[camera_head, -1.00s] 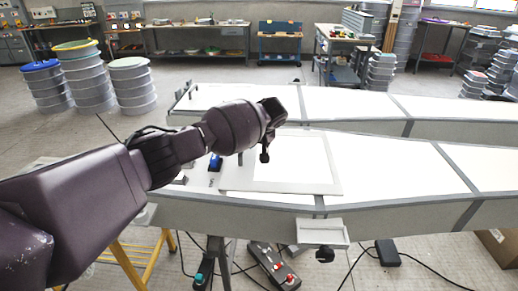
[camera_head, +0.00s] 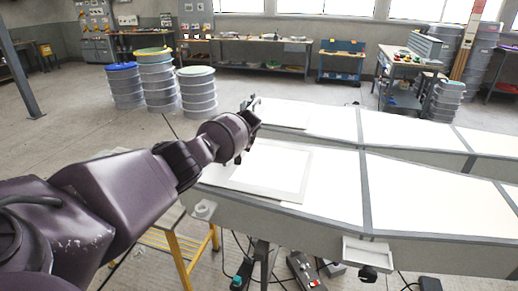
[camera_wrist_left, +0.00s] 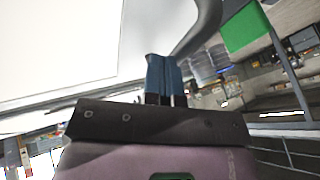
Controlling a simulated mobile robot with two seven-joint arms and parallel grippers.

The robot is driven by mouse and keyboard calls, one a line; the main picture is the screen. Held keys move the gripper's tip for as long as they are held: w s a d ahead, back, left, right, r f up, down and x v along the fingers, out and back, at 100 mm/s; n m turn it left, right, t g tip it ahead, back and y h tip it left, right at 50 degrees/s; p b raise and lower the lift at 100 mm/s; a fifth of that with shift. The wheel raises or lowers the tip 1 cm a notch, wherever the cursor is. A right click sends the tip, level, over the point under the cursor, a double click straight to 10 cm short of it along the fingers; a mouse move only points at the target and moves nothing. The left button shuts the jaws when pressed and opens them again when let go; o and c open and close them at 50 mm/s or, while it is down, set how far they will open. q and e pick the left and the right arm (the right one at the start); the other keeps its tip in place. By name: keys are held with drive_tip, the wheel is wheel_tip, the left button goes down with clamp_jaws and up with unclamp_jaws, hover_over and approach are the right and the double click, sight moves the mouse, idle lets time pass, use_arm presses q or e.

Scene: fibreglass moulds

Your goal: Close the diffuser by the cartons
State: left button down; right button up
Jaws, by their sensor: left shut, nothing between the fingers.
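A flat white panel with a pale frame (camera_head: 292,193), which looks like the diffuser, lies on the near long grey-edged table with white top sections (camera_head: 405,190). It looks flat; I cannot tell whether it is fully closed. My left gripper (camera_head: 238,158) is over or beside the panel's far left corner, and I cannot tell if it touches. In the left wrist view its blue fingers (camera_wrist_left: 162,78) are together and empty, with a large white surface (camera_wrist_left: 55,45) beyond them to the left. No cartons show now. My right gripper is not in view.
A second long white-topped table (camera_head: 400,130) runs behind the near one. A yellow-legged stand (camera_head: 175,245) is below my arm. A small pale bracket (camera_head: 366,251) juts from the near table's front edge. Stacked drums (camera_head: 157,85) stand on open floor at back left.

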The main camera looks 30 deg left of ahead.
use_arm(q)
drive_tip(key=a, duration=0.1)
drive_tip(key=s+a, duration=0.1)
drive_tip(key=a, duration=0.3)
drive_tip(key=shift+s+a, duration=0.1)
drive_tip(key=shift+s, duration=0.2)
drive_tip(key=shift+a, duration=0.25)
drive_tip(key=shift+r, duration=0.1)
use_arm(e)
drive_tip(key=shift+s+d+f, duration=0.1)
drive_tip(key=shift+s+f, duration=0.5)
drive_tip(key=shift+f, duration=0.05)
use_arm(q)
drive_tip(key=shift+a, duration=0.1)
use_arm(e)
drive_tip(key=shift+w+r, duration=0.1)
